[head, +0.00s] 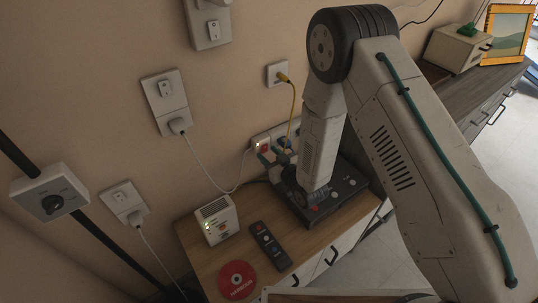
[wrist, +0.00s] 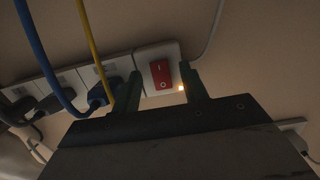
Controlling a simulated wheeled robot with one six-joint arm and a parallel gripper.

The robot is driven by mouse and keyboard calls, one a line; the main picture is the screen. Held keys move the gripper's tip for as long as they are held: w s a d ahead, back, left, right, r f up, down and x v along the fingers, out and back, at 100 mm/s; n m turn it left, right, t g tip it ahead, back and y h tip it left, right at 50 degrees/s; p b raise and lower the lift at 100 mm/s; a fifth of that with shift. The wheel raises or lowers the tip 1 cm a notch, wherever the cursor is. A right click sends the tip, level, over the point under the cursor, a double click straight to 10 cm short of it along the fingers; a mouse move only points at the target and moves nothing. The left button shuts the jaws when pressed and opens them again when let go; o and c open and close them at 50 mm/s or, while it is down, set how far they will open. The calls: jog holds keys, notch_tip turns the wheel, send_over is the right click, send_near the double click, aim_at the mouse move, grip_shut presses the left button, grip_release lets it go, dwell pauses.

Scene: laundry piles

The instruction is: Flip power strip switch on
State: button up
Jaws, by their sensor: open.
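The white power strip (head: 265,136) is on the wall behind the wooden cabinet, partly hidden by my arm in the head view. In the wrist view the strip (wrist: 143,56) runs up to the right, with a red rocker switch (wrist: 160,73) at its right end. Which side of the rocker is pressed in, I cannot tell. My gripper (wrist: 160,70) is open and empty, its two green fingers either side of the switch in the picture. Contact cannot be made out. It also shows in the head view (head: 272,155).
Blue (wrist: 42,55) and yellow (wrist: 94,50) cables plug into the strip left of the switch. A black box (head: 335,196) sits under my gripper.

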jog(key=v, duration=0.7)
jog(key=shift+s+d, duration=0.15)
jog(key=shift+s, duration=0.1)
